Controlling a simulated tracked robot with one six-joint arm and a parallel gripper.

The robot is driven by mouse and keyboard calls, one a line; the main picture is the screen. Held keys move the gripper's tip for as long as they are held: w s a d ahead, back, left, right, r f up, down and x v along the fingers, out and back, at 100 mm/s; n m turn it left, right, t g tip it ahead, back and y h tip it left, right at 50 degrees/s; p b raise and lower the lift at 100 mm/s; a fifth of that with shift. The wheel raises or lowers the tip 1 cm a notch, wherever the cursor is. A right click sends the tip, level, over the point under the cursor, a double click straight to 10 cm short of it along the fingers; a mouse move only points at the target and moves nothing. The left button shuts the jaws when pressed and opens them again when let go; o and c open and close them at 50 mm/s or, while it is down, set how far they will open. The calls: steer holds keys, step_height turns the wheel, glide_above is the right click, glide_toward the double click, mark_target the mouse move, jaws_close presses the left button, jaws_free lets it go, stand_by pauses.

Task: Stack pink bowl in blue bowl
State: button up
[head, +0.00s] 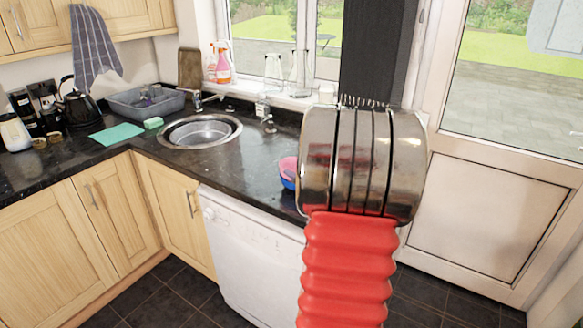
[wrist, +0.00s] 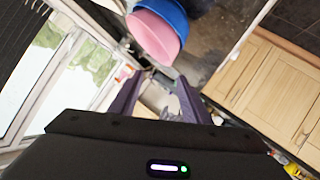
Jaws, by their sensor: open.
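The pink bowl (head: 288,165) and the blue bowl (head: 288,184) are together on the dark worktop, partly hidden behind my arm in the head view. Pink shows above blue there. In the wrist view the pink bowl (wrist: 153,36) overlaps the blue bowl (wrist: 172,14) at the top, with blue showing along its upper and right side. The pink bowl looks at least partly inside the blue one, but I cannot tell how deep it sits. My gripper (wrist: 158,100) is open in the wrist view, fingers apart, with neither bowl between them. My arm hides it in the head view.
A round sink (head: 202,131) with a tap lies left of the bowls. A grey dish tub (head: 148,101), a teal cloth (head: 117,133) and a kettle (head: 80,108) are further left. Glasses (head: 274,70) stand on the windowsill. Worktop (head: 240,165) between sink and bowls is clear.

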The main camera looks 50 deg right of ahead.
steer(key=shift+v, duration=1.3)
steer(key=w+a+r+m+g+h, duration=0.15)
steer(key=a+r, duration=0.25)
steer(key=a, duration=0.6)
steer(key=w+a+r+m+g, duration=0.15)
steer(key=a+r, duration=0.25)
steer(key=a, duration=0.5)
steer(key=s+a+f+g+y, duration=0.1)
steer(key=s+a, duration=0.4)
steer(key=a, duration=0.5)
steer(key=s+a+f+n+g+y, duration=0.1)
steer(key=s+a+f+y, duration=0.2)
steer(key=a, duration=0.8)
steer(key=s+a+f+n+g+y, duration=0.1)
steer(key=s+a+f+y, duration=0.1)
steer(key=s+a, duration=0.6)
steer(key=a+y, duration=0.1)
steer(key=a, duration=0.2)
steer(key=shift+f+g, duration=0.3)
steer(key=shift+f, duration=0.05)
steer(key=shift+w+y, duration=0.1)
steer(key=shift+y, duration=0.15)
steer(key=shift+c, duration=0.5)
